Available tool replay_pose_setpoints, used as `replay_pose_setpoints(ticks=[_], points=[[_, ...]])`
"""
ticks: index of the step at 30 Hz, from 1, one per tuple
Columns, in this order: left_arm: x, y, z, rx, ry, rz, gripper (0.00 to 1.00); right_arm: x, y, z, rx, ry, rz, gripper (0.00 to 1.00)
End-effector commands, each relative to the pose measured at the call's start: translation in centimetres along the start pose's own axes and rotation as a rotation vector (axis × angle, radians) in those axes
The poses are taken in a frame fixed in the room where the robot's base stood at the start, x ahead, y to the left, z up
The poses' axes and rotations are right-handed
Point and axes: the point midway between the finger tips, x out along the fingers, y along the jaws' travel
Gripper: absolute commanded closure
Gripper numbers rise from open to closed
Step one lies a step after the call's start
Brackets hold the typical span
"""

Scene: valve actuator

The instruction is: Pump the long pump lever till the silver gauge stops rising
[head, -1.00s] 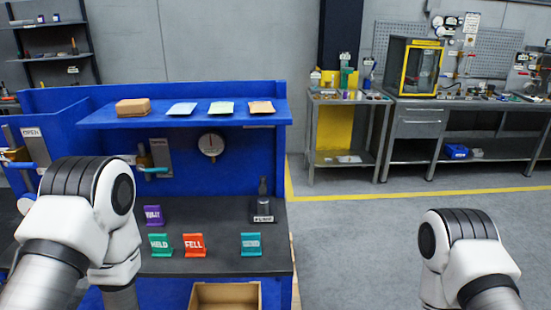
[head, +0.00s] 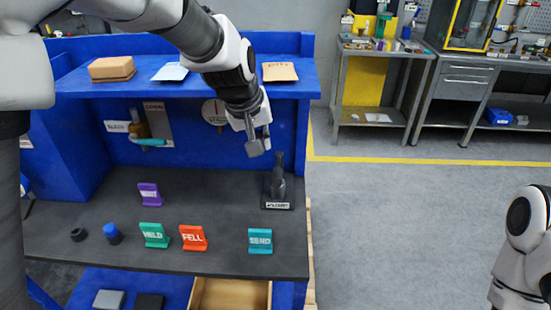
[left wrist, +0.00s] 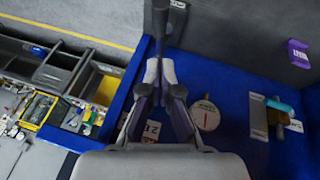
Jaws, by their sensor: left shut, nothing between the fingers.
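The dark pump lever (head: 278,183) stands roughly upright on its labelled base at the right end of the bench top. My left gripper (head: 258,147) is shut and empty, above the lever and a little to its left, apart from it in the head view. In the left wrist view the closed fingers (left wrist: 160,72) point toward a dark upright piece that looks like the lever (left wrist: 160,22). The round pale gauge (head: 211,112) on the blue back panel is partly hidden by my left wrist. It also shows in the left wrist view (left wrist: 205,115), its reading too small to tell. My right gripper is out of view.
A blue shelf (head: 80,84) with packets and a brown block lies under my left arm. Purple (head: 149,194), green (head: 154,235), red (head: 193,237) and teal (head: 260,240) signs stand on the bench top. A valve with a teal handle (head: 148,142) is on the panel.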

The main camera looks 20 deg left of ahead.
Motion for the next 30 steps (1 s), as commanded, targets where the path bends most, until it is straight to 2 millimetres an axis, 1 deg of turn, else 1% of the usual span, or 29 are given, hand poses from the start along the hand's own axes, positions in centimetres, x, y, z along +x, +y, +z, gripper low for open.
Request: replay_pose_setpoints(ticks=[5,8,12,15,18,22,30], points=[[1.2,0.0,0.1,0.000,-0.004,-0.002,1.00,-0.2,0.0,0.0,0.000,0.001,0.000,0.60],[2.9,-0.1,0.1,0.000,-0.005,-0.004,1.00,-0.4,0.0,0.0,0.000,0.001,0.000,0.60],[5.9,-0.1,0.1,0.000,-0.006,-0.004,1.00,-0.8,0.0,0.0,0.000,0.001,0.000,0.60],[7.8,-0.1,0.1,0.000,-0.004,-0.004,1.00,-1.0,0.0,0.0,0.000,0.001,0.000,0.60],[9.2,-0.1,0.1,0.001,-0.003,-0.003,1.00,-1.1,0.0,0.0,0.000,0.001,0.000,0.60],[10.1,-0.1,0.1,0.001,-0.001,-0.002,1.00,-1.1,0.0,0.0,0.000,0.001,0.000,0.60],[10.2,-0.1,0.1,0.001,-0.001,-0.002,1.00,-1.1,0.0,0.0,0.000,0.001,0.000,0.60]])
